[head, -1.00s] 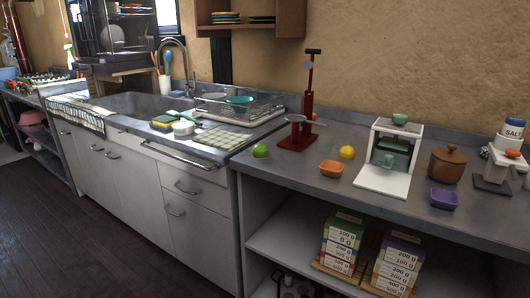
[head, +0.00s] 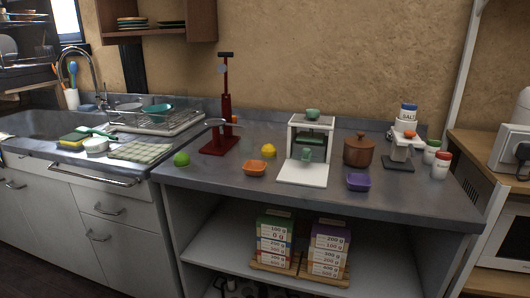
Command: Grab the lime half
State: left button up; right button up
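A bright green round fruit (head: 181,159), which looks like the lime, sits on the grey counter (head: 230,178) near its front left corner, by the sink unit. It is small in the view, and I cannot tell whether it is a half or whole. Neither of my grippers shows in the head view.
A red lever press (head: 222,135) stands behind and right of the lime. An orange bowl (head: 254,168), a yellow lemon (head: 268,150), a white machine (head: 304,172), a brown pot (head: 358,150) and a purple bowl (head: 358,182) are farther right. A dish rack (head: 155,119) is at left.

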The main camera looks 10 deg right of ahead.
aim_at(181, 160)
jog(key=i+l+u, duration=0.1)
jog(key=u, duration=0.35)
jog(key=i+l+u, duration=0.25)
jog(key=u, duration=0.2)
jog(key=i, duration=0.05)
